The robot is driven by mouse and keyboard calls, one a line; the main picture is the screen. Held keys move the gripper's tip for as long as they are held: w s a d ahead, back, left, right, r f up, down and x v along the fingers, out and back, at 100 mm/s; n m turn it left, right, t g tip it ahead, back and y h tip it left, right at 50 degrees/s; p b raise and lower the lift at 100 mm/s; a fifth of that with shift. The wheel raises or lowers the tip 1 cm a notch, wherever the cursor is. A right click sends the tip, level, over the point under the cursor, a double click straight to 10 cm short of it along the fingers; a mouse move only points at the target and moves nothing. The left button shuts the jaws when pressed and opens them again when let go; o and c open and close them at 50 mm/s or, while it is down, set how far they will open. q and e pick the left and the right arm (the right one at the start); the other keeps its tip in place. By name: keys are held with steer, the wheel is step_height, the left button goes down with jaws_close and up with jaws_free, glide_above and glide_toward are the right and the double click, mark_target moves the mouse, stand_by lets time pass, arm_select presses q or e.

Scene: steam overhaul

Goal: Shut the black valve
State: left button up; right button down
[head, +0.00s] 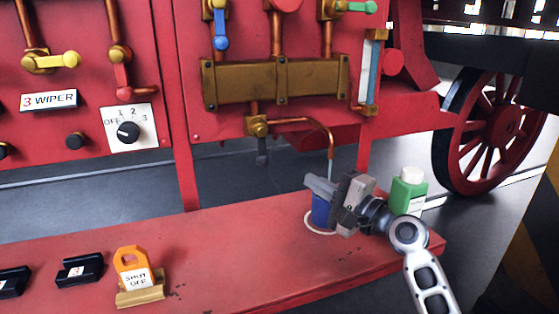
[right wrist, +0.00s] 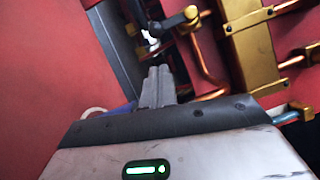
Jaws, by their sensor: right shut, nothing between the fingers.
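The black valve is a brass body with a black lever (head: 262,157) under the brass block on the red panel. Its lever hangs straight down in the head view. It also shows in the right wrist view (right wrist: 176,22), beyond the fingertips. A copper pipe (head: 318,125) runs right from it and bends down, with a thin pale stream at its end. My right gripper (head: 318,187) is shut and empty, right of and below the lever and apart from it. Its fingers are over a blue cup (head: 321,213), hiding part of it. My left gripper is not in view.
A green bottle (head: 409,190) with a white cap stands behind my right wrist. An orange "SHUT OFF" tag (head: 133,268) stands on the red bench (head: 215,255), near black blocks (head: 80,270). The brass block (head: 275,83) is above the valve. The bench's middle is clear.

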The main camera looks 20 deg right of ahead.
mark_target(262, 147)
steer(key=f+x, duration=0.1)
steer(key=x, duration=0.9)
steer(key=shift+r, duration=0.4)
